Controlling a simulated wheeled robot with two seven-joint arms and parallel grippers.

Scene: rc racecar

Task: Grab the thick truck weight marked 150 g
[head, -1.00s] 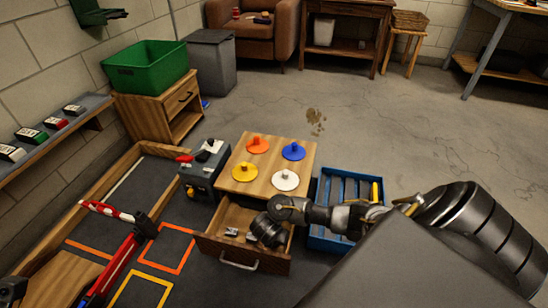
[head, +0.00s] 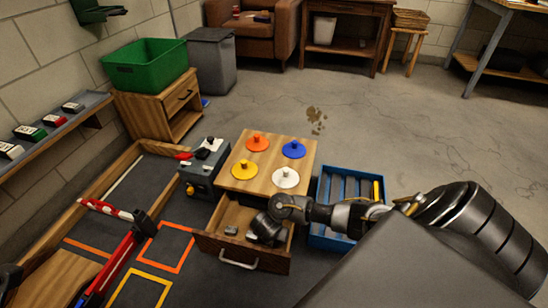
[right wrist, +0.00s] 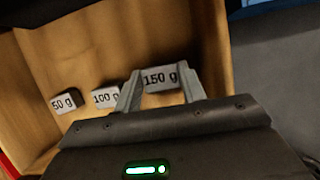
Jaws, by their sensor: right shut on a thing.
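The 150 g weight (right wrist: 160,77) is a grey block with black print, between the two fingers of my right gripper (right wrist: 163,86) in the right wrist view. The gripper is shut on it. The 100 g weight (right wrist: 106,97) lies to its left, close to the left finger, and the 50 g weight (right wrist: 64,101) lies farther left. All are in the open wooden drawer (head: 216,243). In the head view my right gripper (head: 262,236) reaches down into the drawer and hides the held weight.
The drawer front has a metal handle (head: 238,262). Above it, the cabinet top (head: 268,165) carries orange, blue, yellow and white knobbed discs. A blue crate (head: 332,182) stands close on the right.

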